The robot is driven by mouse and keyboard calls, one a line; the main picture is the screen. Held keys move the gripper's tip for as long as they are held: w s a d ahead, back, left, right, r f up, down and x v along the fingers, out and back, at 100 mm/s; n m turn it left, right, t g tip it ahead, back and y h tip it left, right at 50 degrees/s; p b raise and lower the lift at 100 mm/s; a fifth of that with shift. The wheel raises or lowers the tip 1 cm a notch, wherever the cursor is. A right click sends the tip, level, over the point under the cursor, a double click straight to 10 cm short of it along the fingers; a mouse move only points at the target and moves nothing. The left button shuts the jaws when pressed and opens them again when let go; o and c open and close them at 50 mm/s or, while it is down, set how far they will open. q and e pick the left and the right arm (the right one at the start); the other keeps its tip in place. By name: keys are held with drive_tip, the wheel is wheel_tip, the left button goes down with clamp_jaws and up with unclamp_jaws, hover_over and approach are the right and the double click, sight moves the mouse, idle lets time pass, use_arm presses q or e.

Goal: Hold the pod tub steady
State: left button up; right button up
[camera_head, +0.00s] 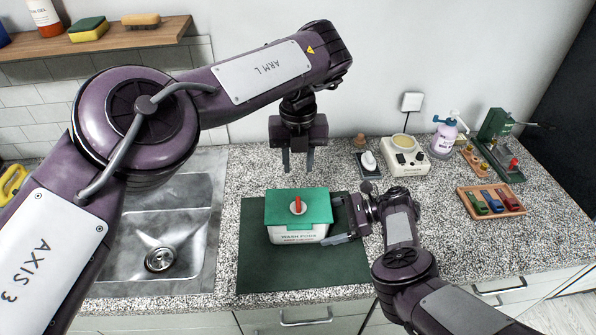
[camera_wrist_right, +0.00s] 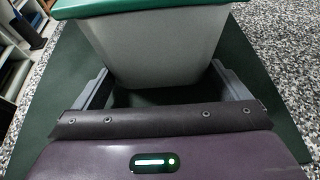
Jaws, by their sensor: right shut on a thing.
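The pod tub (camera_head: 297,235) is a white box with a label on its front. It stands upright on a dark green mat (camera_head: 255,268). A green lid (camera_head: 280,207) with a red handle (camera_head: 298,205) covers its top. My right gripper (camera_head: 334,222) reaches the tub from the right and is shut on its body below the lid. In the right wrist view the tub's pale wall (camera_wrist_right: 150,45) sits between the two fingers; their tips are partly hidden. My left gripper (camera_head: 298,162) hangs above and behind the lid, pointing down, open and empty, apart from the handle.
A sink (camera_head: 165,225) lies left of the mat. A white device (camera_head: 405,155), a spray bottle (camera_head: 446,137), a green stand (camera_head: 497,140) and a wooden tray (camera_head: 491,202) stand at the right. A wall shelf (camera_head: 110,38) holds sponges at the upper left.

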idle(0.3)
drive_tip(key=o, duration=1)
